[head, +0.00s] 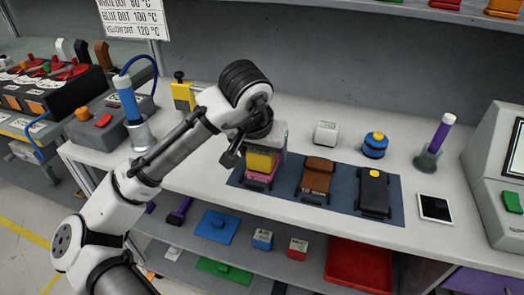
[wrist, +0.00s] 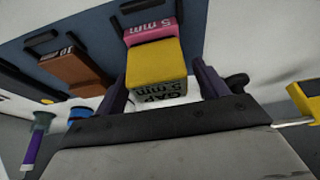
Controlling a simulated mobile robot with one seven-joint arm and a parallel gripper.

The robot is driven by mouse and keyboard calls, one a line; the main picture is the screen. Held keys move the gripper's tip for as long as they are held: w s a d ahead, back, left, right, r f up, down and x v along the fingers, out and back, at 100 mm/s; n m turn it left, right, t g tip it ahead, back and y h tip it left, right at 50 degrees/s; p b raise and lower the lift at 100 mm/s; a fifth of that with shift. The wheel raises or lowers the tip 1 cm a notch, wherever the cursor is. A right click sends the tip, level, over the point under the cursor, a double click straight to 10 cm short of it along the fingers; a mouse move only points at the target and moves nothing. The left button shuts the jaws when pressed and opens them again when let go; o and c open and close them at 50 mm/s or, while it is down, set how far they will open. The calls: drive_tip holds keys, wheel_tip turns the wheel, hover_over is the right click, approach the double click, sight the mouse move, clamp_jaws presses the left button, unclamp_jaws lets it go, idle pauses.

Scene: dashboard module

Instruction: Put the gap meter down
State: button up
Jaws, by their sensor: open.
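The gap meter (head: 262,161) is a yellow block over a pink block (head: 260,179) marked 5 mm, at the left end of a dark blue mat (head: 343,192). In the wrist view the gap meter (wrist: 156,62) shows lettering reading GAP 5 mm, and the pink block (wrist: 151,31) is just beyond it. My gripper (head: 262,146) is over the gap meter. In the wrist view its open fingers (wrist: 160,78) stand on either side of the yellow block, with slight gaps. Whether the yellow block rests on the pink one is unclear.
A brown block (head: 318,176) and a black block (head: 374,193) are on the mat to the right. Behind are a white box (head: 326,132) and a blue round item (head: 375,146). A tablet (head: 435,208) lies at right. A yellow tool (head: 183,95) stands at left.

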drive_tip(key=v, duration=1.2)
